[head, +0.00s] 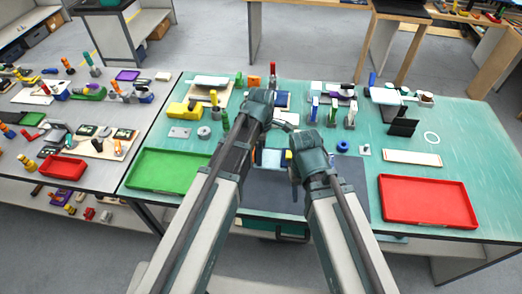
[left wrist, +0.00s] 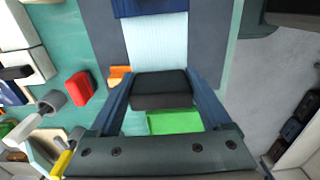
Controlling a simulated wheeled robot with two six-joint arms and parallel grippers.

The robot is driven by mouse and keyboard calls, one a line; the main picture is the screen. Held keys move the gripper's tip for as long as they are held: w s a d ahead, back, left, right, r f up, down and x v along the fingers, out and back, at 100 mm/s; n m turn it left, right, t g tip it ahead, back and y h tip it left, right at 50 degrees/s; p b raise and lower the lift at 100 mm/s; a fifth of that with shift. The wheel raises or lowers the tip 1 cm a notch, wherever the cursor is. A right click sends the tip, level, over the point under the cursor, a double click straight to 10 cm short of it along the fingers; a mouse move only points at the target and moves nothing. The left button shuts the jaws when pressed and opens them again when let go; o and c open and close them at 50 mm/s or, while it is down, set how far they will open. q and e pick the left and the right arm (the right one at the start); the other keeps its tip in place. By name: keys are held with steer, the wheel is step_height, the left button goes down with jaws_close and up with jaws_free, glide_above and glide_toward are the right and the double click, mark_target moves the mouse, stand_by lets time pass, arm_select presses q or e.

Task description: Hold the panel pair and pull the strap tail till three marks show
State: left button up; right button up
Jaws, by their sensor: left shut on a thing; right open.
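In the left wrist view my left gripper (left wrist: 162,92) is shut on a black block-like piece (left wrist: 162,85), with one blue finger on each side. A pale blue ribbed panel (left wrist: 157,42) extends from just beyond this piece to a dark blue part (left wrist: 150,7). The pale panel also shows in the head view (head: 271,158), between my two arms. My right gripper (head: 294,170) is open beside it, its fingertips partly hidden by its own wrist. The strap tail and its marks cannot be made out.
A dark mat (head: 265,194) lies under the work, with a green tray (head: 167,171) to the left and a red tray (head: 428,202) to the right. An orange piece (left wrist: 118,75) and a red block (left wrist: 80,88) are near my left gripper. Several blocks and tools crowd the back.

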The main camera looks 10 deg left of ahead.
steer(key=shift+f, duration=0.1)
arm_select(q)
step_height(320, 180, down, 10)
steer(key=b, duration=1)
steer(key=shift+f, duration=0.15)
arm_select(e)
step_height(320, 180, down, 10)
steer(key=shift+f, duration=0.1)
arm_select(q)
jaws_close()
arm_select(e)
steer(key=shift+r, duration=0.2)
arm_select(q)
steer(key=o, duration=1.5)
jaws_free()
steer(key=shift+c, duration=0.2)
steer(key=shift+r, duration=0.2)
